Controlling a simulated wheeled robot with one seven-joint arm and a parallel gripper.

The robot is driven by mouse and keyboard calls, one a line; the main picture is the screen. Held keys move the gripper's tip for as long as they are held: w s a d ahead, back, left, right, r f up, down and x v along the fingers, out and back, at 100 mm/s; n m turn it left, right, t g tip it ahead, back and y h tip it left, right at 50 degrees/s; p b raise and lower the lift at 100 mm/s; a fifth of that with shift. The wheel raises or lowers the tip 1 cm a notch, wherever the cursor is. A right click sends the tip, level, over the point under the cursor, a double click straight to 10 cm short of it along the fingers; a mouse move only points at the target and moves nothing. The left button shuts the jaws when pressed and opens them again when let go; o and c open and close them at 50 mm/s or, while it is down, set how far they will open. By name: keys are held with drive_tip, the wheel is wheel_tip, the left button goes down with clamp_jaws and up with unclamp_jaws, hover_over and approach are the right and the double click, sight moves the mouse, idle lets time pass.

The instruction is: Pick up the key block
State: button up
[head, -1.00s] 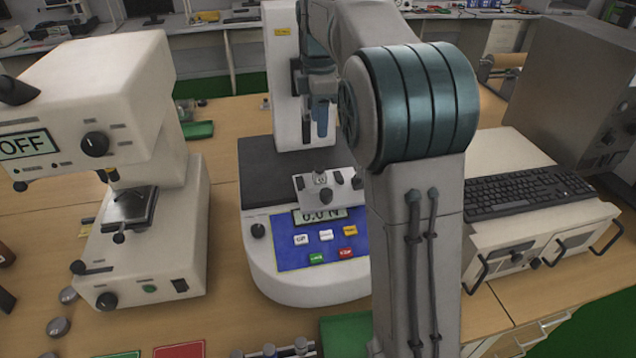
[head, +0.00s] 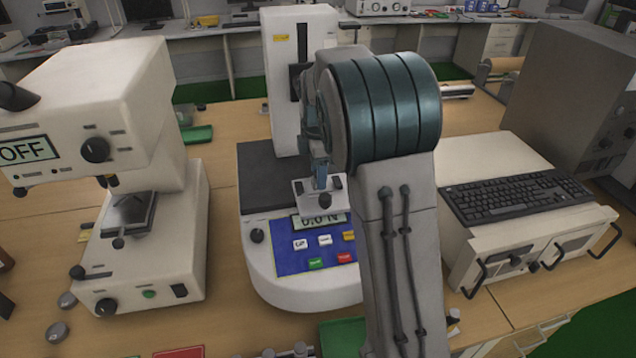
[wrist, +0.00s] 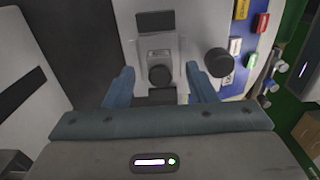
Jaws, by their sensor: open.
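My gripper (head: 320,180) is in the head view, its blue fingers pointing down over the light fixture on the tester's bed. In the wrist view, my gripper (wrist: 159,69) is open, with one finger on each side of a small grey piece (wrist: 157,42) with a dark round knob. This piece appears to be the key block, but I cannot tell for sure. It sits on the pale fixture plate (wrist: 129,38). I see no contact between fingers and piece. In the head view the piece is mostly hidden behind my fingers.
The force tester (head: 300,290) has a blue button panel (head: 290,250) at its front and a tall column behind. A hardness tester (head: 150,250) stands left. A keyboard (head: 515,198) lies on a cream instrument at right. A black knob (wrist: 217,62) is close to the right finger.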

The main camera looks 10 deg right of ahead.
drive_tip(key=shift+f, duration=0.6)
clamp_jaws()
drive_tip(key=shift+r, duration=0.1)
